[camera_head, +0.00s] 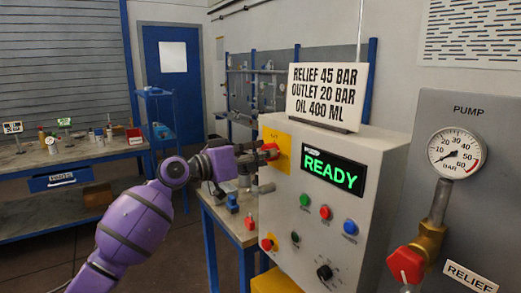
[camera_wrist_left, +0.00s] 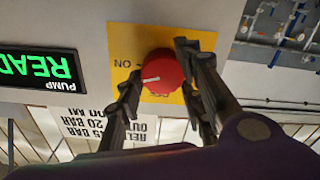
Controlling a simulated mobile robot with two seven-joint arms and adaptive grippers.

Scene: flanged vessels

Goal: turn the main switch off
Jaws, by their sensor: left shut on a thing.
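The main switch is a red rotary knob (camera_head: 270,149) on a yellow plate (camera_head: 284,143) at the upper left of the grey control cabinet's front. My left gripper (camera_head: 262,154) reaches it from the left and is shut on the knob. In the left wrist view, which is upside down, the red knob (camera_wrist_left: 163,70) sits between the fingers of my left gripper (camera_wrist_left: 158,76). A white mark on the knob points left, near printed letters reading ON. My right gripper is not in view.
The cabinet's green READY display (camera_head: 333,173) is lit. Several buttons and knobs sit below it, including a red button (camera_head: 325,212). A sign (camera_head: 327,91) stands on top. A pump gauge (camera_head: 457,152) and red-handled valve (camera_head: 405,265) are at the right.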

